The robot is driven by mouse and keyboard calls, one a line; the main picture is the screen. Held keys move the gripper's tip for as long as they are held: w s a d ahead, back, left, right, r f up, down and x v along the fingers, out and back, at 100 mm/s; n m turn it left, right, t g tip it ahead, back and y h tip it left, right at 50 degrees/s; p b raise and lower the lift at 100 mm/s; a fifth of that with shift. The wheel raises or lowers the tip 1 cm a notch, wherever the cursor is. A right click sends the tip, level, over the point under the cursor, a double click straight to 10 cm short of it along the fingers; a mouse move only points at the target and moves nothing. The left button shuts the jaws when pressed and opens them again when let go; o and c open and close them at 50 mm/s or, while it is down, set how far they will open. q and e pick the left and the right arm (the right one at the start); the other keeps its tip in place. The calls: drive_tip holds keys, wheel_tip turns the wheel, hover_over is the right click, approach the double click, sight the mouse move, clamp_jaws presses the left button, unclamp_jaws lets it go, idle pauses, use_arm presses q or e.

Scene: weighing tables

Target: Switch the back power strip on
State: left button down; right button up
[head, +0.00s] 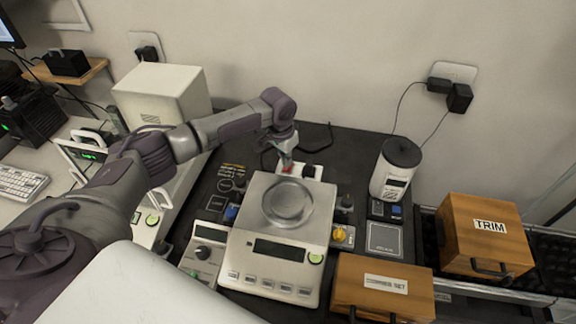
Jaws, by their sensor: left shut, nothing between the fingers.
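The back power strip (298,167) is a pale strip on the dark table, just behind the scale. A red patch, which looks like its switch, shows at its left part, and a dark plug (308,171) sits at its right. My left gripper (286,163) is shut and empty, pointing down at the red patch. Its tips partly cover the strip, and I cannot tell whether they touch it or which way the switch is set. My right gripper is not in view.
A scale (270,262) with a round pan (287,203) stands right in front of the strip. A white cylindrical device (396,170) stands to the right, with wooden boxes labelled TRIM (487,237) and another (382,288). A pale cabinet (160,95) stands left.

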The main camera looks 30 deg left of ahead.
sight(287, 169)
use_arm(q)
drive_tip(key=shift+f+b, duration=0.45)
drive_tip(key=shift+f, duration=0.6)
idle(0.4)
drive_tip(key=shift+r, duration=0.1)
wheel_tip(287, 169, up, 7)
drive_tip(key=p, duration=0.7)
drive_tip(key=shift+p, duration=0.4)
